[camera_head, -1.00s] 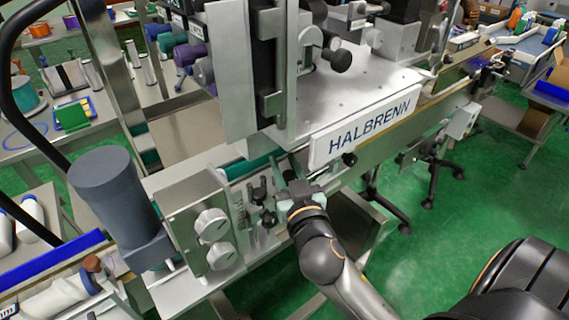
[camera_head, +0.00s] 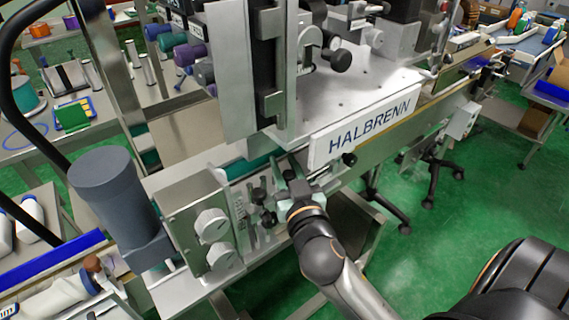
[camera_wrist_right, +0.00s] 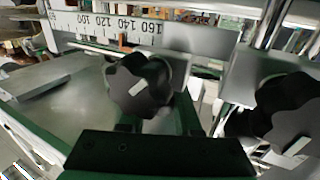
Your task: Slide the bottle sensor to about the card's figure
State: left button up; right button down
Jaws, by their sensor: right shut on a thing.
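My right gripper (camera_head: 300,187) is at the front rail of the machine, just left of the HALBRENN sign. It is shut on the bottle sensor's sliding part; the gripper covers most of that part in the head view. In the right wrist view, a black star knob (camera_wrist_right: 140,85) is just ahead of the gripper. Behind it runs a white scale (camera_wrist_right: 110,25) with figures from about 100 to 160. A small orange pointer (camera_wrist_right: 123,40) stands between 120 and 140. The task's card cannot be made out. My left gripper is not in view.
A second black knob (camera_wrist_right: 285,105) is close by on the right in the wrist view. In the head view, a panel with two pale dials (camera_head: 213,226) stands left of the gripper. The HALBRENN sign (camera_head: 360,132) is to its right.

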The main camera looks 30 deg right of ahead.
jog(key=shift+a, duration=0.1)
dwell(0.3)
jog(key=shift+a, duration=0.65)
jog(key=c, duration=0.6)
grip_release()
jog(key=shift+d, duration=0.15)
jog(key=shift+c, duration=0.2)
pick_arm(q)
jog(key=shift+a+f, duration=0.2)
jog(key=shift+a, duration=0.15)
